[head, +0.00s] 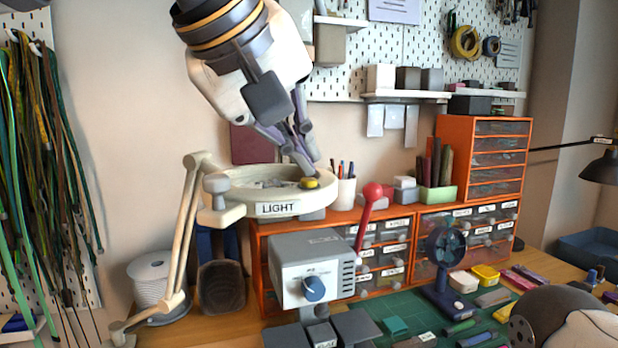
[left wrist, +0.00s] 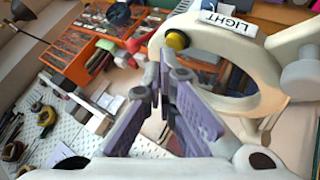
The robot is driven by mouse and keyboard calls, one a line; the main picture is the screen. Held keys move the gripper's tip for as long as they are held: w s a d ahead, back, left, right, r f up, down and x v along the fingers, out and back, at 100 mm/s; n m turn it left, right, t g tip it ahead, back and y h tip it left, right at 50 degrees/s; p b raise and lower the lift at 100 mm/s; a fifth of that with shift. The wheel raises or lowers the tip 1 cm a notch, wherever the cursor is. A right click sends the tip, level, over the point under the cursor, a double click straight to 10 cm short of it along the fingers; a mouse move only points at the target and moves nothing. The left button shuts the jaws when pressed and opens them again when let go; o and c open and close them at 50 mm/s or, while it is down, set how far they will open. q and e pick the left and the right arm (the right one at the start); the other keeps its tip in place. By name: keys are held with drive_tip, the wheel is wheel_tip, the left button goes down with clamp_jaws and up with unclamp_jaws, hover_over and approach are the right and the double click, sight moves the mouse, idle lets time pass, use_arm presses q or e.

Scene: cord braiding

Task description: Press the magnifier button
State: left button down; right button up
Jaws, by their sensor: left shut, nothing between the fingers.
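The magnifier (head: 325,196) is a cream ring lamp labelled "LIGHT" on a jointed arm. Its yellow button (head: 310,183) sits on the right part of the ring's top. In the left wrist view the button (left wrist: 177,40) is on the ring's upper left, beside the LIGHT label. My left gripper (head: 312,168) points down from above, its tips just above the button in the head view. In the left wrist view the fingertips (left wrist: 166,76) are close together and empty, just below the button. I cannot tell whether they touch it. My right gripper is not in view.
A grey box (head: 312,275) with a blue knob and a red-handled lever (head: 368,210) stand below the ring. An orange drawer unit (head: 484,160), a pen cup (head: 342,192) and a small blue fan (head: 443,260) are nearby. Cords hang at left.

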use_arm(q)
drive_tip(key=shift+r, duration=0.45)
drive_tip(key=shift+r, duration=2.5)
